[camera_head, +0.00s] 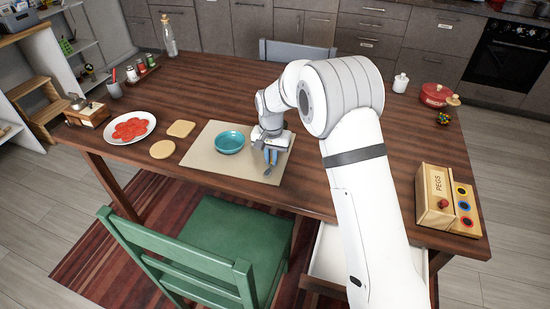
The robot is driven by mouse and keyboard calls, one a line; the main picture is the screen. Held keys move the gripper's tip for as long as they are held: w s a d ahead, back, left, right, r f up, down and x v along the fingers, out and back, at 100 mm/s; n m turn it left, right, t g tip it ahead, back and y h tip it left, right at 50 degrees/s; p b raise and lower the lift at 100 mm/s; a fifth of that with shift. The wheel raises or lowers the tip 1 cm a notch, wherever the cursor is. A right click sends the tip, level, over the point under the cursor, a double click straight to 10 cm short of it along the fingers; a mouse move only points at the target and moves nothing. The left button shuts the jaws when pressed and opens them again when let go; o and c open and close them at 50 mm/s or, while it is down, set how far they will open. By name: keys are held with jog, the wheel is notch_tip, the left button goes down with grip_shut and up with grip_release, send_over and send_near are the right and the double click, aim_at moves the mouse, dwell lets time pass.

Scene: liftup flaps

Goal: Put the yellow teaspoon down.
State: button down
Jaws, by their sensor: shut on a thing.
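My gripper (270,155) points down over the right part of the beige placemat (208,156), to the right of a teal bowl (230,142). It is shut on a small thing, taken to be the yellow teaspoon. The teaspoon is mostly hidden by the fingers, and its yellow colour cannot be made out. A small, thin greyish tip shows just below the fingertips, close to the mat. I cannot tell whether it touches the mat.
A plate of red slices (146,137) and two flat tan pieces lie left of the placemat. A wooden pegs box (434,196) stands at the right edge. An open drawer (325,262) and a green chair (235,245) are in front. The table behind the bowl is clear.

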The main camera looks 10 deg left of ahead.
jog(key=shift+f, duration=0.25)
jog(key=c, duration=1.5)
grip_release()
jog(key=shift+r, duration=0.1)
